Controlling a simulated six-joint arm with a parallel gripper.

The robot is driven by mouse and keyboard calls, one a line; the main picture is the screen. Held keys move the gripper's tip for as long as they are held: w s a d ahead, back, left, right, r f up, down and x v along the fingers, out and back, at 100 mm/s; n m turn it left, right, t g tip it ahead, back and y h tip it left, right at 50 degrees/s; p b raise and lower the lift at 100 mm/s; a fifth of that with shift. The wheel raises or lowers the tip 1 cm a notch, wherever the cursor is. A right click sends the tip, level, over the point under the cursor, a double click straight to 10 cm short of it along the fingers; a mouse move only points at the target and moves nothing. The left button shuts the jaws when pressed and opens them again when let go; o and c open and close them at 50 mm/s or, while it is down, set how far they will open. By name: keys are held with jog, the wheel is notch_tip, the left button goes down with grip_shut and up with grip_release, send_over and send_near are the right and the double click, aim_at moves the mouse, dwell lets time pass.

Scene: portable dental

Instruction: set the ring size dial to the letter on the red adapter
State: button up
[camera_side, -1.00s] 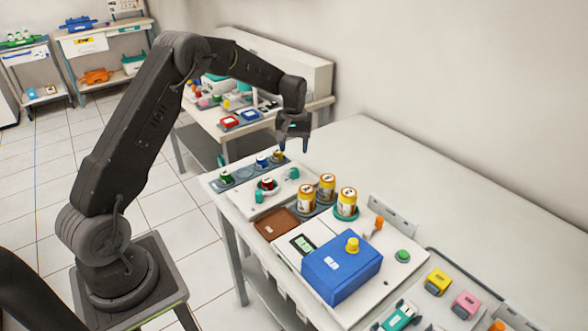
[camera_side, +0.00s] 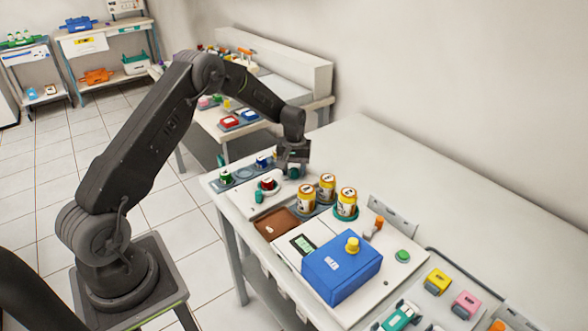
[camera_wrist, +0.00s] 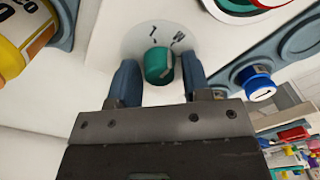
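The ring size dial (camera_wrist: 159,65) is a small green knob with a pale pointer mark, on a round grey plate. Two dark marks show beside it, one like an M; the other is hard to read. My gripper (camera_wrist: 159,78) is open, with one blue finger on each side of the knob and narrow gaps visible. In the side view my gripper (camera_side: 292,168) is low over the white panel and partly hides the knob. The red adapter (camera_side: 267,183) sits in a green ring on the same panel. Its letter is too small to read.
A row holder with a green adapter (camera_side: 226,177) and a blue adapter (camera_wrist: 259,85) lies beyond the panel. Several yellow-labelled jars (camera_side: 327,186) stand nearby. A blue box (camera_side: 340,272) and brown tray (camera_side: 275,223) are closer to the camera.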

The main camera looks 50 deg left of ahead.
jog(key=c, duration=0.7)
jog(key=shift+o, duration=0.2)
jog(key=m, duration=0.4)
jog(key=shift+m, duration=2.5)
jog(key=o, duration=0.9)
